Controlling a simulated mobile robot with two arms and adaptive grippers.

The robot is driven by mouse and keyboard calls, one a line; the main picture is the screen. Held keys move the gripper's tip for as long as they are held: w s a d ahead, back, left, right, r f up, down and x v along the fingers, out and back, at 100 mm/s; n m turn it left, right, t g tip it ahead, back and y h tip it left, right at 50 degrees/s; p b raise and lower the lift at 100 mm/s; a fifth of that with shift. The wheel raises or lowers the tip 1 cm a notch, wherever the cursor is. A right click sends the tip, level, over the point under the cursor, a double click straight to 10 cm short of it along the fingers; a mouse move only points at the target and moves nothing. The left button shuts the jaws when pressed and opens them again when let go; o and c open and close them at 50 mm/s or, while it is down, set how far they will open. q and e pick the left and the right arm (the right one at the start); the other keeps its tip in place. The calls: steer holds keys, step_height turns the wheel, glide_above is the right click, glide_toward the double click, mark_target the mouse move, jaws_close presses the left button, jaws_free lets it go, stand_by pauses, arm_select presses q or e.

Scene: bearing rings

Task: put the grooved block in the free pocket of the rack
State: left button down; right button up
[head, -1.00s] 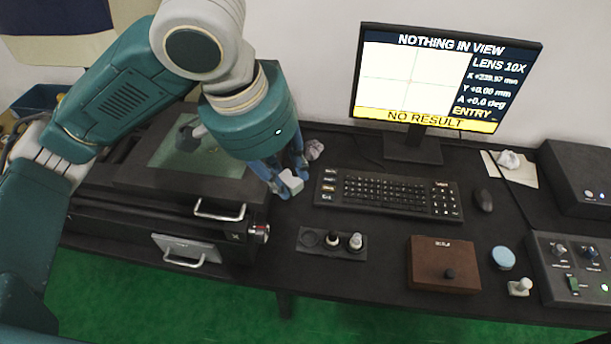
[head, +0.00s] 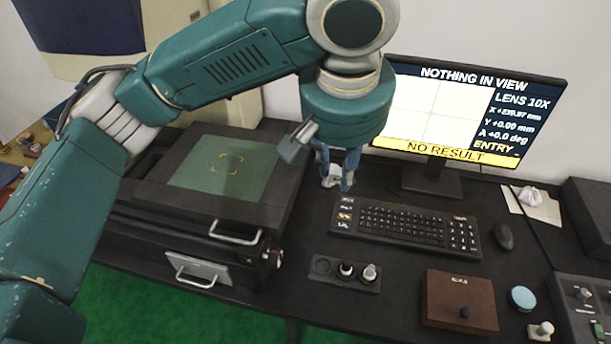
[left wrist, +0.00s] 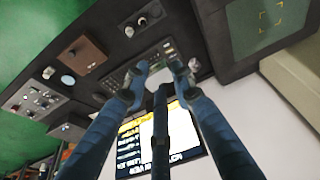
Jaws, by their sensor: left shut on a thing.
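My left gripper (head: 337,183) is shut on a small whitish block, taken as the grooved block (left wrist: 158,79), which shows between the blue fingertips in the left wrist view. Its groove cannot be made out. In the head view the gripper points down, behind the keyboard's left end, and the fingers largely hide the block. The dark rack (head: 343,282) lies on the table in front of the keyboard. Its left pocket (head: 322,265) is empty; the other two hold small parts with pale tops. The rack is apart from the gripper. My right gripper is not in view.
The keyboard (head: 405,226) and monitor (head: 470,115) stand right of the gripper. The measuring stage (head: 225,168) with handles is at left. A brown box (head: 460,300), a blue disc (head: 522,298) and a mouse (head: 503,236) lie right. Table around the rack is mostly clear.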

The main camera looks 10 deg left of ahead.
arm_select(q)
steer(key=shift+w+d+n, duration=0.3)
steer(key=shift+w+d, duration=0.2)
steer(key=shift+d, duration=0.05)
steer(key=shift+f, duration=0.1)
steer(key=s+a+f+m+g+h, duration=0.1)
steer(key=a+f+m, duration=0.1)
steer(key=f+m, duration=0.3)
steer(key=s+a+f+m+g+h, duration=0.2)
steer(key=a+f+m, duration=0.1)
steer(key=m, duration=0.9)
steer(key=shift+f, duration=0.85)
steer(key=w+a+f+n+t+y, duration=0.1)
steer(key=a+f+n+t+y, duration=0.15)
steer(key=a+n, duration=1.3)
steer(key=w+a+r+p, duration=0.5)
steer(key=w+a+r, duration=0.2)
steer(key=a+r, duration=0.4)
steer(key=shift+a+n, duration=0.35)
steer(key=shift+a, duration=0.1)
steer(key=shift+t+y, duration=0.25)
